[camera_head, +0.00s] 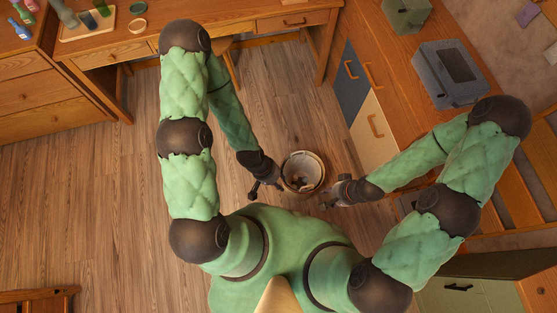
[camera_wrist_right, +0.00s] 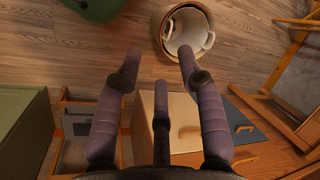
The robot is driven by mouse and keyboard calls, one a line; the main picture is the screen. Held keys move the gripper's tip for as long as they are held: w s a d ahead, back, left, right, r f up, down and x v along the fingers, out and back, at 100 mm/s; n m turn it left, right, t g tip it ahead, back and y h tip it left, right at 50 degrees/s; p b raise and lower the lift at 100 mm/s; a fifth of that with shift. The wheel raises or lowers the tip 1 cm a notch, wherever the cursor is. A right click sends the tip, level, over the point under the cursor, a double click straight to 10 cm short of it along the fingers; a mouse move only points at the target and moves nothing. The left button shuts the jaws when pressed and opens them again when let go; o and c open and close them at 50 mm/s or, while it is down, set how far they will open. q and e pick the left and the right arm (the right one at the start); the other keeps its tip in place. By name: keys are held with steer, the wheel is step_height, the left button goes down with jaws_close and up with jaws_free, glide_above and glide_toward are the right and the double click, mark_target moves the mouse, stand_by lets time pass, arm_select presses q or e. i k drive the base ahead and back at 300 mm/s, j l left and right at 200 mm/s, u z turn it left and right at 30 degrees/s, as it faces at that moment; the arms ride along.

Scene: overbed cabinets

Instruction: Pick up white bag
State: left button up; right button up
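My right gripper (camera_head: 332,194) is to the right of the bin. In the right wrist view, my right gripper (camera_wrist_right: 160,66) has its fingers wide apart with nothing between them, short of the bin.
A wooden desk (camera_head: 200,42) runs along the back. A cabinet (camera_head: 372,125) with orange handles stands to the right, bearing a grey box (camera_head: 450,72). A chair (camera_head: 228,62) is by the desk. The wooden floor at left is clear.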

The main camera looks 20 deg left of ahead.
mark_target(302, 165)
steer(key=k+l+u, duration=0.35)
steer(key=l, duration=0.25)
steer(key=k+l+u, duration=0.3)
steer(key=l, duration=0.2)
steer(key=k+l+u, duration=0.35)
steer(key=l, duration=0.15)
